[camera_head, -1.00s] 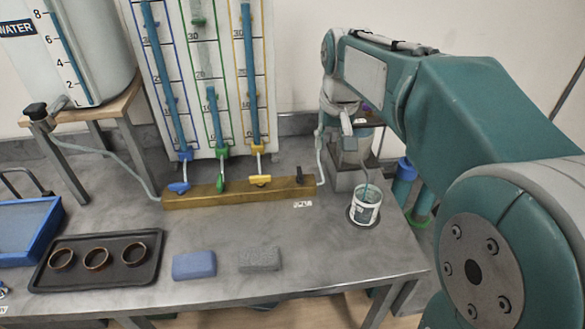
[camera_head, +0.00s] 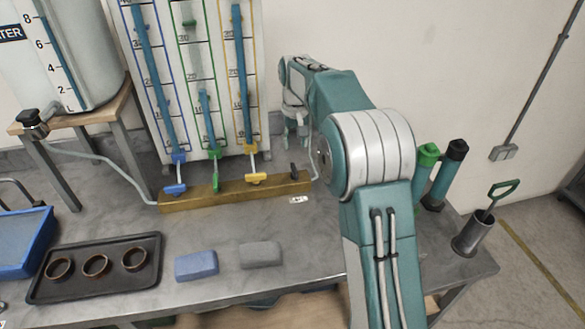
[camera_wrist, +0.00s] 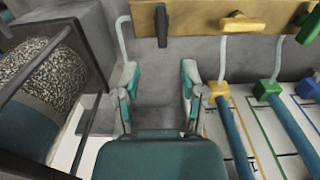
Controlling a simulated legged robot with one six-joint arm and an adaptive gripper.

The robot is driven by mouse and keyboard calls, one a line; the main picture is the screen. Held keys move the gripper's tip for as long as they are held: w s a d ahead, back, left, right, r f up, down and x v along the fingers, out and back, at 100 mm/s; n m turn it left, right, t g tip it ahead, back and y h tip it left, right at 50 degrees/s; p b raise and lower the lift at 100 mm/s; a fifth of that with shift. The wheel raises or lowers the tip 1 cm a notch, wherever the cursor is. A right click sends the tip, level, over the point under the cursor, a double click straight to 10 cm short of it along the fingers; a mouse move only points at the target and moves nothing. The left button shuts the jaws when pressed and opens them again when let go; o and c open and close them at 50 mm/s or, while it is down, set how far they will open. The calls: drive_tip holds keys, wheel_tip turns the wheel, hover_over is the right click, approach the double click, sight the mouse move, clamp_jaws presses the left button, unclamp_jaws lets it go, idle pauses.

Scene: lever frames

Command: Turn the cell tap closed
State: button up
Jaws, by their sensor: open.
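A brass bar (camera_head: 235,190) on the bench carries blue (camera_head: 175,189), green (camera_head: 216,182), yellow (camera_head: 256,178) and black (camera_head: 294,171) tap levers. No readable label names the cell tap. The black lever stands at the bar's right end, beside a pale tube. In the wrist view the black lever (camera_wrist: 161,25) points across the bar, while the yellow lever (camera_wrist: 242,22) lies more nearly along it. My gripper (camera_wrist: 159,78) is open and empty, its fingers apart, short of the black lever.
A panel with tubes and scales (camera_head: 196,75) rises behind the bar. Blue (camera_head: 196,265) and grey (camera_head: 260,254) blocks and a black tray (camera_head: 60,292) of rings lie in front. A cylinder of grey granular material (camera_wrist: 45,75) stands close beside my gripper in the wrist view.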

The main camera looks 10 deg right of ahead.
sight(294, 168)
drive_tip(key=f, duration=0.8)
drive_tip(key=shift+a+f, duration=0.25)
drive_tip(key=shift+a, duration=0.05)
drive_tip(key=shift+f, duration=0.2)
drive_tip(key=shift+d+f, duration=0.1)
drive_tip(key=shift+d, duration=0.2)
clamp_jaws()
drive_tip(key=shift+a, duration=0.15)
